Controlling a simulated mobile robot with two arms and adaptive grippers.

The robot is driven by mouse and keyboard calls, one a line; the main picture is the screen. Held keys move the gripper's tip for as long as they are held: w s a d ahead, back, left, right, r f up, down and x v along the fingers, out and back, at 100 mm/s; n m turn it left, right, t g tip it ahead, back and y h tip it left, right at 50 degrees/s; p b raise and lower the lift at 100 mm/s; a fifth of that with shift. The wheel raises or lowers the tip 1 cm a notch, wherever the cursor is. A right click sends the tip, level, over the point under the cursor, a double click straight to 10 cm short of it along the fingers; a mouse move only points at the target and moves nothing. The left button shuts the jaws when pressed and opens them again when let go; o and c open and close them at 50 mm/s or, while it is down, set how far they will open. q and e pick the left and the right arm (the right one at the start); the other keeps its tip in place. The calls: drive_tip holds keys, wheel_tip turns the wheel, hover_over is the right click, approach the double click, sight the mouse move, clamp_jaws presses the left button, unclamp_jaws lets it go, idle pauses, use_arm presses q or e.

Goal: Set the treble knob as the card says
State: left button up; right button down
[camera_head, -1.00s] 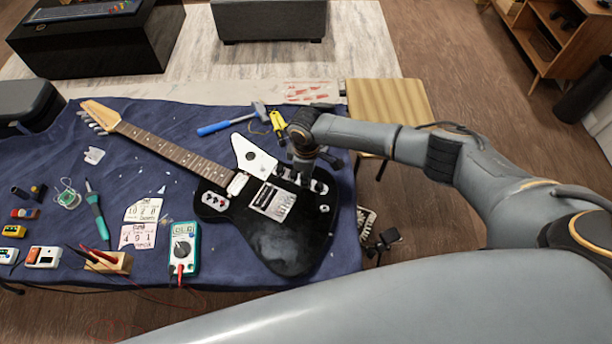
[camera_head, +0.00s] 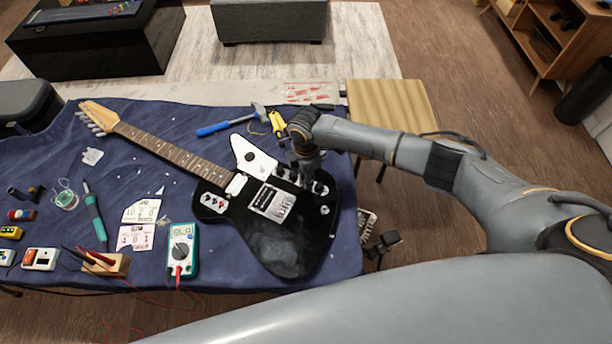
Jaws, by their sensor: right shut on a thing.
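A black electric guitar (camera_head: 285,238) lies on the blue cloth, its neck pointing to the upper left. Several knobs sit along the upper right of its body, beside the white pickguard (camera_head: 247,160). My right gripper (camera_head: 303,181) reaches down onto this row of knobs and is shut on one of them; its fingertips and the knob are mostly hidden by the wrist. Two paper cards, a white one (camera_head: 142,211) and a pinkish one (camera_head: 136,237), lie left of the guitar; their writing is too small to read surely. My left gripper is not in view.
A green multimeter (camera_head: 182,250) lies left of the guitar body, with a wooden probe block (camera_head: 105,265) beside it. A blue-handled hammer (camera_head: 230,124) and yellow pliers (camera_head: 278,125) lie above the guitar. A wooden stool (camera_head: 392,105) stands past the table's right edge.

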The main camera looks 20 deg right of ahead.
idle(0.4)
drive_tip(key=c, duration=1.2)
unclamp_jaws()
wheel_tip(320, 180, up, 12)
